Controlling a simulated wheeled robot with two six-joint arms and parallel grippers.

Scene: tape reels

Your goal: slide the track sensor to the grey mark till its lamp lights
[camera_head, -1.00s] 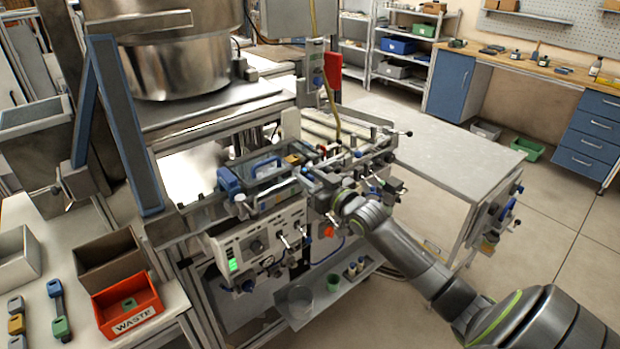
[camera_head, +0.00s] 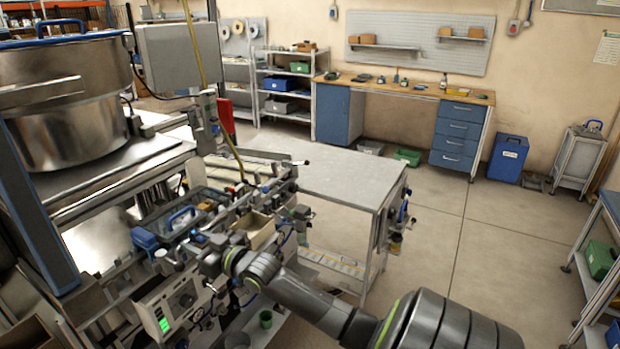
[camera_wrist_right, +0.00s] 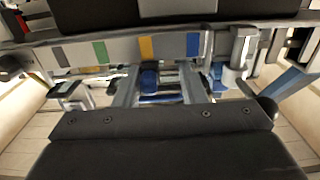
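My right gripper (camera_head: 208,262) is at the front of the machine in the head view, its fingertips too small to read there. In the right wrist view its two fingers (camera_wrist_right: 160,88) stand apart, with a blue knob (camera_wrist_right: 148,76) showing between them and a gap beside it. Above them runs a pale strip with coloured marks; the grey mark (camera_wrist_right: 60,56) is leftmost, left of the fingers. I cannot tell which part is the track sensor. A silver block (camera_wrist_right: 238,50) sits on the right of the strip. No lit lamp is clear there. My left gripper is not in view.
The machine's front panel has a lit green display (camera_head: 165,325). A cream box (camera_head: 252,230) stands beside my right gripper. A clear grey table (camera_head: 340,172) lies behind. A large steel drum (camera_head: 70,110) stands at left. Open floor is at right.

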